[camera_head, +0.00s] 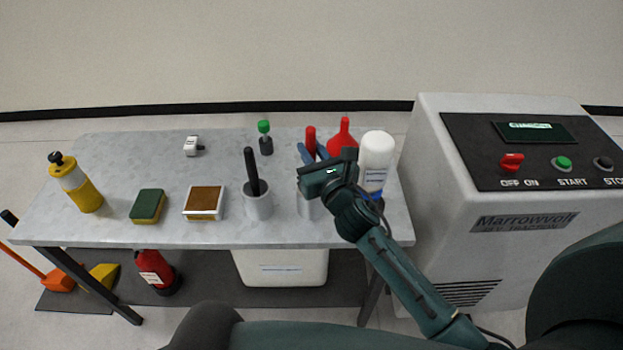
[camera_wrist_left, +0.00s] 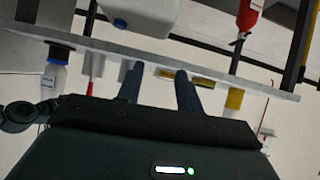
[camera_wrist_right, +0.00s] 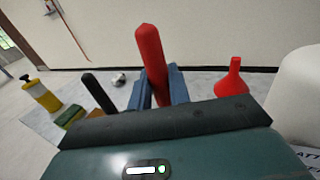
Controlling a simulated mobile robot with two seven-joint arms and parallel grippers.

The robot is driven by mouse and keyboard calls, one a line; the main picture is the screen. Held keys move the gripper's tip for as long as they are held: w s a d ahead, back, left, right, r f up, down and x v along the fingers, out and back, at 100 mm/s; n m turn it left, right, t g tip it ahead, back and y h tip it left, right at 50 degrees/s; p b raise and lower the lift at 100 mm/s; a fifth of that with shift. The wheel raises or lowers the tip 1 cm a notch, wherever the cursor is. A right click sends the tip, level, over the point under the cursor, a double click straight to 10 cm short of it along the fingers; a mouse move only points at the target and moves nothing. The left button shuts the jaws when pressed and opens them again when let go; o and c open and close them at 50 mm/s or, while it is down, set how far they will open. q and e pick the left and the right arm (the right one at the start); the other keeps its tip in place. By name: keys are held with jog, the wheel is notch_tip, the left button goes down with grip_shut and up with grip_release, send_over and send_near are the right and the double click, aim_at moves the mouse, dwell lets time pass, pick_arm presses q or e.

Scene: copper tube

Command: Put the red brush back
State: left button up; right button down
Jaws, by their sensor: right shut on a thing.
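The red brush (camera_head: 310,137) stands upright near the right end of the table, its red handle between the fingers of my right gripper (camera_head: 313,152). In the right wrist view, the fingers are shut on the red handle (camera_wrist_right: 149,55), which sticks out above them. Its lower part is hidden. A light grey cup (camera_head: 304,209) shows just below my right gripper; I cannot tell whether the brush is in it. My left gripper (camera_wrist_left: 160,82) is open and empty in the left wrist view, and is not in the head view.
A black-handled brush (camera_head: 251,165) stands in a grey holder (camera_head: 258,206) left of my right gripper. A white bottle (camera_head: 376,153) and a red funnel (camera_head: 342,138) stand close at right. A brown-topped box (camera_head: 204,202) and sponge (camera_head: 147,206) lie farther left. A machine (camera_head: 490,230) stands right of the table.

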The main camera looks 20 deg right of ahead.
notch_tip(320, 180, down, 4)
jog(key=shift+f+b, duration=0.15)
jog(key=shift+b, duration=0.45)
pick_arm(q)
jog(key=shift+w+d, duration=0.1)
jog(key=shift+d, duration=0.3)
pick_arm(e)
jog(key=shift+f, duration=0.2)
jog(key=shift+f, duration=0.2)
jog(key=c, duration=1.3)
grip_release()
pick_arm(q)
jog(key=shift+w+a+f, duration=0.1)
jog(key=shift+a, duration=0.05)
pick_arm(e)
jog(key=shift+r, duration=0.1)
